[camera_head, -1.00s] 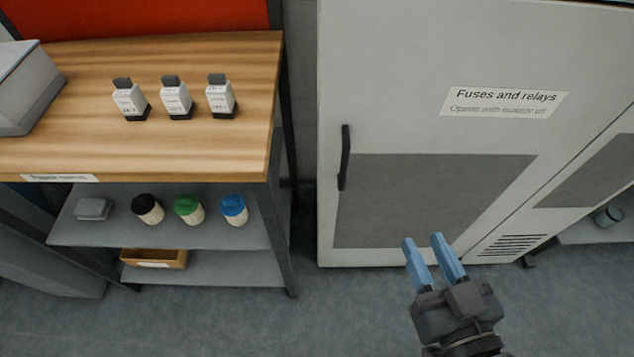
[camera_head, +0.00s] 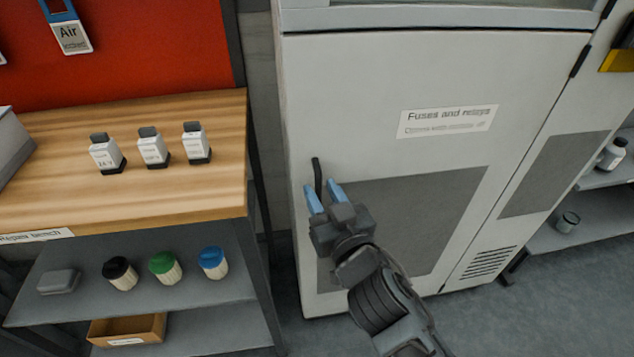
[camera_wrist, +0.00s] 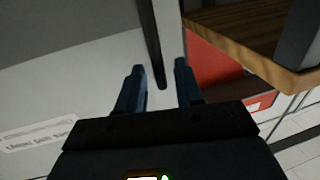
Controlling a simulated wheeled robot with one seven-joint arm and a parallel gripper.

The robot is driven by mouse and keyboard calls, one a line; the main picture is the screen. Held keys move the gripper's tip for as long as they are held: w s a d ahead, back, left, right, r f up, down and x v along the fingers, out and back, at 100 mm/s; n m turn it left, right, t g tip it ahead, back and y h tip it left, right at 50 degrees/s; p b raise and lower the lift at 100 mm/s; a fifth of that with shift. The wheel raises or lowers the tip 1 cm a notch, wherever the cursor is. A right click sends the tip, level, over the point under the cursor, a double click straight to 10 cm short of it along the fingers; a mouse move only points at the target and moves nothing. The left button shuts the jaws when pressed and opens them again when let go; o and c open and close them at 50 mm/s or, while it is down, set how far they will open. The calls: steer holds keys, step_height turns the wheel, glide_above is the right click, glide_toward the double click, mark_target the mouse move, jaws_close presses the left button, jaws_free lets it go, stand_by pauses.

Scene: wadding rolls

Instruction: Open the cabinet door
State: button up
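The grey cabinet door (camera_head: 385,80) is shut and carries a "Fuses and relays" label (camera_head: 447,121). Its black vertical bar handle (camera_head: 317,176) is near the door's left edge. My gripper (camera_head: 321,191) is open, with its blue fingers at the lower part of the handle in the head view. In the wrist view, the handle (camera_wrist: 152,45) comes down between the lines of the two open fingers (camera_wrist: 160,70), its end close to the fingertips. I cannot tell whether the fingers touch it. The lower end of the handle is hidden by my gripper in the head view.
A wooden-topped bench (camera_head: 180,195) stands left of the cabinet, with three small bottles on top and capped jars on its shelf. The bench corner (camera_wrist: 285,75) is near my gripper in the wrist view. Open shelving (camera_head: 600,230) stands at the right. Grey floor lies in front.

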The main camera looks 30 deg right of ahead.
steer(key=shift+w+d, duration=0.2)
steer(key=shift+w, duration=1.1)
steer(key=shift+c, duration=0.3)
jaws_close()
